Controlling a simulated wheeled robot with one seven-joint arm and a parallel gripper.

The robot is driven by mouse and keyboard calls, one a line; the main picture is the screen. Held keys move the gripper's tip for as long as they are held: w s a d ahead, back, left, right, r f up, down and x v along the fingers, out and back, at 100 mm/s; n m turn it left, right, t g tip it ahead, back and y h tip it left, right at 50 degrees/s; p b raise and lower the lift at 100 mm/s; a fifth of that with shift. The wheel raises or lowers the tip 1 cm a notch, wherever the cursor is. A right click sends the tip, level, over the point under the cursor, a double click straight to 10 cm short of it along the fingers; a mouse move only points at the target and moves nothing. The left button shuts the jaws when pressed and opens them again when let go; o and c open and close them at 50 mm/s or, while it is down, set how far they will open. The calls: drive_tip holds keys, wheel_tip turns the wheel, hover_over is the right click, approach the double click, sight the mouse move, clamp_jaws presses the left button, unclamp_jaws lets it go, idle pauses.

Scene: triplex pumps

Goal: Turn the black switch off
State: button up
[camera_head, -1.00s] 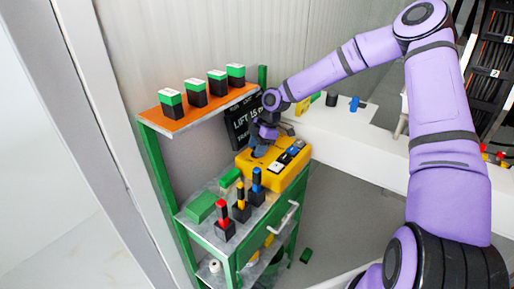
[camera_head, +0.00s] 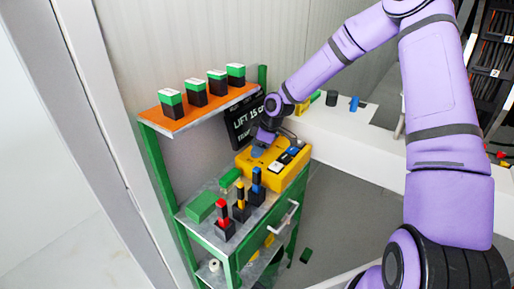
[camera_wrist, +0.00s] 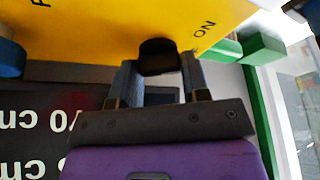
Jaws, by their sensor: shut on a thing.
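The yellow control box (camera_head: 276,178) sits on the green-framed cart, with white and black buttons on its top. In the wrist view the yellow face (camera_wrist: 100,25) fills the top, with an upside-down "ON" to the right of the black switch (camera_wrist: 157,52) and part of another letter at the far left. My gripper (camera_wrist: 159,66) has one finger on each side of the black switch and is shut on it. In the head view my gripper (camera_head: 260,145) is at the far left part of the box and hides the switch.
Red, yellow and blue levers (camera_head: 240,207) stand in front of the box, beside a green block (camera_head: 201,207). An orange shelf (camera_head: 185,117) with several green-black blocks is behind left. A dark sign (camera_head: 243,118) stands close behind my gripper.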

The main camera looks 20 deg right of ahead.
drive_tip(key=m+t, duration=0.1)
drive_tip(key=m, duration=0.2)
drive_tip(key=shift+h, duration=0.3)
drive_tip(key=shift+m+t+h, duration=0.4)
drive_tip(key=shift+m+t, duration=0.1)
drive_tip(key=shift+m, duration=1.1)
drive_tip(key=o, duration=0.6)
drive_tip(key=shift+o, duration=0.2)
drive_tip(key=v, duration=1)
drive_tip(key=shift+r, duration=0.4)
drive_tip(key=shift+s, duration=0.15)
